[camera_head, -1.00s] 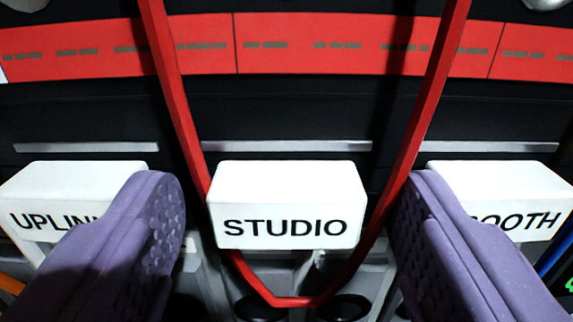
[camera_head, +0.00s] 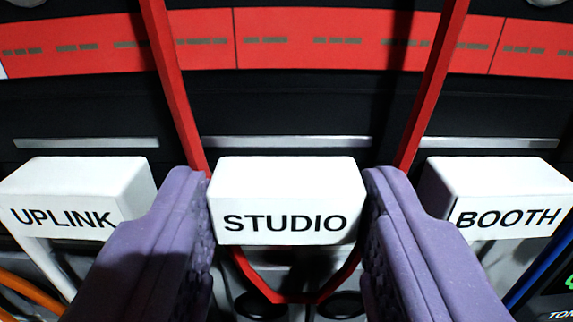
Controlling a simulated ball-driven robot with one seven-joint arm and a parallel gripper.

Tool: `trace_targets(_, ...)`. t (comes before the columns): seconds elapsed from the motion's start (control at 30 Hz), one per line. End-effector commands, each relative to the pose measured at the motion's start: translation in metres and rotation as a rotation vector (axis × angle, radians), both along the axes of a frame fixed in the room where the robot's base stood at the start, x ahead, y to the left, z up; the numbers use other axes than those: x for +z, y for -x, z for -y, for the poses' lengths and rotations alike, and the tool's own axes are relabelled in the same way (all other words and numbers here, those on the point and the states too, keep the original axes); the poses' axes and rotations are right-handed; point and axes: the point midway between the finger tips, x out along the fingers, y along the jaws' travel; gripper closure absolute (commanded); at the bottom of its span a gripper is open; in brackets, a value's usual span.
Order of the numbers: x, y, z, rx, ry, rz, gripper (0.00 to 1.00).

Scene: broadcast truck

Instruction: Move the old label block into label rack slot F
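A white block lettered STUDIO (camera_head: 286,192) sits in the middle of the view, upright, with its lettered face toward me. My gripper (camera_head: 287,178) has its two purple fingers against the left and right sides of this block, with no clear gap showing. The fingers hide the block's sides. No label rack or slot marked F can be made out, and nothing marks which block is the old label.
Similar white blocks lettered UPLINK (camera_head: 75,192) and BOOTH (camera_head: 503,197) stand close on either side. A red cable loop (camera_head: 180,100) runs down past the STUDIO block and under it. Orange (camera_head: 30,290) and blue (camera_head: 540,265) cables lie at the lower sides. A red strip (camera_head: 330,40) crosses the back.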

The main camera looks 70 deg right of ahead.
Motion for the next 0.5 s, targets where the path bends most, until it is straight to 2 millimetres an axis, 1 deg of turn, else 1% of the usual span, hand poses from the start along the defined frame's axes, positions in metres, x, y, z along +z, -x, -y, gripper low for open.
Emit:
trace_targets(0.03, 0.0, 0.0, 0.0, 0.0, 0.0, 0.0, 0.64)
trace_targets(0.07, 0.0, 0.0, 0.0, 0.0, 0.0, 0.0, 0.71)
trace_targets(0.1, 0.0, 0.0, 0.0, 0.0, 0.0, 0.0, 0.8)
trace_targets(0.2, 0.0, 0.0, 0.0, 0.0, 0.0, 0.0, 1.0)
trace_targets(0.33, 0.0002, 0.0002, -0.0013, 0.0, 0.0, 0.0, 1.0)
trace_targets(0.5, 0.0005, 0.0018, -0.0077, 0.001, 0.0, 0.001, 1.0)
